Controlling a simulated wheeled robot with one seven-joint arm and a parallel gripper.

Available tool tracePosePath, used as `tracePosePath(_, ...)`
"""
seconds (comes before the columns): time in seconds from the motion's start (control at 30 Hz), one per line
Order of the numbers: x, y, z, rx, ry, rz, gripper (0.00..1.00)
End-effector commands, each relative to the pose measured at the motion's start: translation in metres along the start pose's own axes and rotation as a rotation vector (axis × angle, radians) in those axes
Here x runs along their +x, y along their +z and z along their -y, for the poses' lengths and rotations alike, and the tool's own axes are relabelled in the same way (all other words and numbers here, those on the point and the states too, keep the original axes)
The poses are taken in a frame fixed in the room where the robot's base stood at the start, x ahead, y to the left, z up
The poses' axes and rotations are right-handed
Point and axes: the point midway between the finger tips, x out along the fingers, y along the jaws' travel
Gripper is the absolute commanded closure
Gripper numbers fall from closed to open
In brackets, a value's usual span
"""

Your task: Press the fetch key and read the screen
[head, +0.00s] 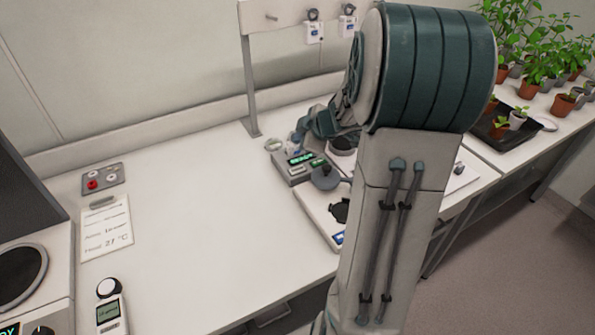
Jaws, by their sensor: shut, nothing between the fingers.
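A small grey device with a lit green screen (301,159) stands on the bench, just left of my arm. The screen's text is too small to read for certain. No key marked fetch can be made out. My gripper (308,134) is at the far side of this device, low over its back edge. It is shut and empty. Its fingertips are partly hidden, and I cannot tell whether they touch anything.
A pale balance-like unit (318,207) stands in front, partly behind my arm. A red-button panel (103,179), a note sheet (106,228) and a handheld meter (109,311) lie left. Potted plants (530,88) stand right. The middle bench is clear.

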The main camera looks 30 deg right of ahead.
Motion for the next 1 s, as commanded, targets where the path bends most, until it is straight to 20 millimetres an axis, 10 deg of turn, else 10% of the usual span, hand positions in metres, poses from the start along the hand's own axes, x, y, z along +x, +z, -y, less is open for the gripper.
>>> tracePosePath(1.0,0.056,0.041,0.040,0.000,0.001,0.000,1.00)
